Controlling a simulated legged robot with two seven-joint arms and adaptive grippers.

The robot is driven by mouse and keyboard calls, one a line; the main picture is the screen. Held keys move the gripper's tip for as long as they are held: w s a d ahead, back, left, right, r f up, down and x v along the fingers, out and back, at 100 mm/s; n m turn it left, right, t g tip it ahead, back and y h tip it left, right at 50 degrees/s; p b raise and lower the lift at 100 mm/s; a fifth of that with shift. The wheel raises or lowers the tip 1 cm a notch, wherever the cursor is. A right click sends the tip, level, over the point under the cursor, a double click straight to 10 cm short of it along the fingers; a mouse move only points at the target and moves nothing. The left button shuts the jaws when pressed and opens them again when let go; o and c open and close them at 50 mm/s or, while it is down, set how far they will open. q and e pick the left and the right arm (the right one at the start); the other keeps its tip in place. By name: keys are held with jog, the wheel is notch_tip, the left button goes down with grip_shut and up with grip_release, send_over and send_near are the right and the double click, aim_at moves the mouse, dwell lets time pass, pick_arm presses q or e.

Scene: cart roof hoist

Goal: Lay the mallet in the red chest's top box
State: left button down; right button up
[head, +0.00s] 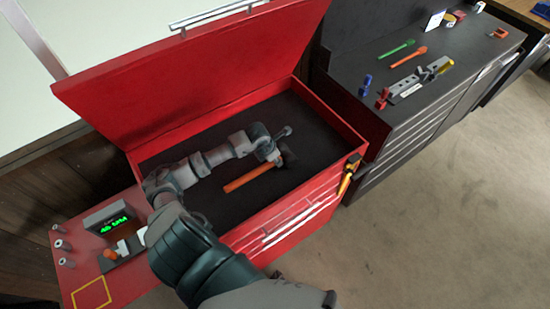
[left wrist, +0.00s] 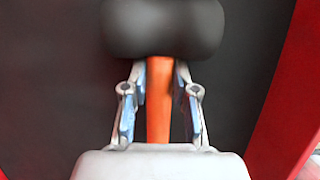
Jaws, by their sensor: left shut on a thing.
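The red chest (head: 335,118) stands open in the head view, its lid raised at the back and its top box lined in black. The mallet, with an orange handle (head: 250,180) and a black head (head: 288,155), is inside the walls of this box. My left gripper (head: 275,154) is shut on the handle close to the head. In the left wrist view the fingers (left wrist: 160,100) flank the orange handle, with the black head (left wrist: 162,28) just beyond them. I cannot tell whether the mallet touches the liner. My right gripper is not in view.
A red side shelf (head: 85,255) at the left holds a display with green digits (head: 117,224) and small sockets. A dark cabinet (head: 400,115) at the right carries several tools. A yellow-black tool (head: 349,174) hangs at the chest's right front corner. The box floor around the mallet is clear.

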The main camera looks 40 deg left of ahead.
aim_at(266, 164)
pick_arm(q)
jog(key=shift+f, duration=0.1)
jog(key=c, duration=0.9)
grip_release()
jog(key=shift+a, duration=0.1)
jog(key=shift+a+f, duration=0.1)
jog(key=shift+a, duration=0.4)
jog(key=v, duration=0.3)
jog(key=d+b+v, duration=0.1)
jog(key=b+v, duration=0.1)
jog(key=v, duration=0.7)
jog(key=shift+a, duration=0.35)
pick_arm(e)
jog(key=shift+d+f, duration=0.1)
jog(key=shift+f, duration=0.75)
